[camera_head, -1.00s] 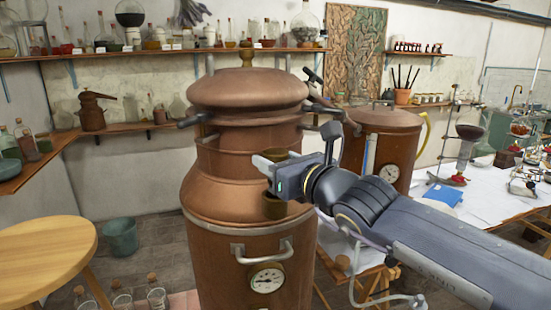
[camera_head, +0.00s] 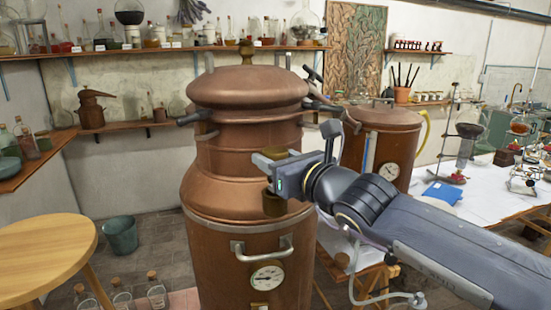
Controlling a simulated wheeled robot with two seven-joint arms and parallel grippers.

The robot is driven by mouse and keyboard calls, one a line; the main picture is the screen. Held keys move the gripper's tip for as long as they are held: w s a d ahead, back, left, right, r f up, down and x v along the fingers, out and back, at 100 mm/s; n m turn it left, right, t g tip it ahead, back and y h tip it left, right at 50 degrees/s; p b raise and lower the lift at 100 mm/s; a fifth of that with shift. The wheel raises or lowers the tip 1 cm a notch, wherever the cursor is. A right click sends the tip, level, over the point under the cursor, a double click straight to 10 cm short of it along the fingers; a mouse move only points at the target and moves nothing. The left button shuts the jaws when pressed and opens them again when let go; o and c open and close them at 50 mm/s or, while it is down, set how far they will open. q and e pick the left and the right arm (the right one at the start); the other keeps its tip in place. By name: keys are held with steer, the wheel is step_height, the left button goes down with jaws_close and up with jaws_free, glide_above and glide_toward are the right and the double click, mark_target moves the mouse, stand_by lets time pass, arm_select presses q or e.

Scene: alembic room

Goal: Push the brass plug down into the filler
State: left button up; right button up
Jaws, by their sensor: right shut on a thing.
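My right gripper (camera_head: 268,163) comes in from the right and is shut on the brass plug (camera_head: 275,153), whose top shows just above the jaws. The brass filler (camera_head: 273,206) is a short cylinder on the shoulder of the large copper still, directly below the gripper. The jaws hide the plug's lower part, so I cannot tell how far it sits inside the filler. My left gripper is not in view.
The copper still (camera_head: 238,185) stands close behind the gripper, with a handle (camera_head: 262,250) and a dial (camera_head: 267,278) on its front. A second copper vessel (camera_head: 385,140) stands to the right. A round wooden table (camera_head: 45,250) is at the left.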

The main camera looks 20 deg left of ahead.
steer(key=shift+f+b, duration=2.4)
stand_by(3.9)
steer(key=o, duration=1.1)
steer(key=shift+o, duration=0.2)
steer(key=s+d+f+n+p, duration=0.1)
steer(key=s+d+n, duration=0.3)
steer(key=d, duration=0.2)
steer(key=s+d+f+n, duration=0.1)
steer(key=s+d+n, duration=0.25)
steer(key=d, duration=0.25)
steer(key=s+d+f+n+g+h, duration=0.3)
steer(key=s+d+f+n+h, duration=0.2)
steer(key=f, duration=0.8)
steer(key=s+d+f+n+g+h, duration=0.2)
steer(key=s+d+f+n+h, duration=0.3)
steer(key=s+d+f+n, duration=0.6)
steer(key=s+d+f, duration=0.2)
steer(key=s+d, duration=0.2)
steer(key=d, duration=0.3)
steer(key=shift+s+d+f+n+g, duration=0.15)
steer(key=shift+s+f+n+g, duration=0.1)
steer(key=shift+n+g, duration=0.15)
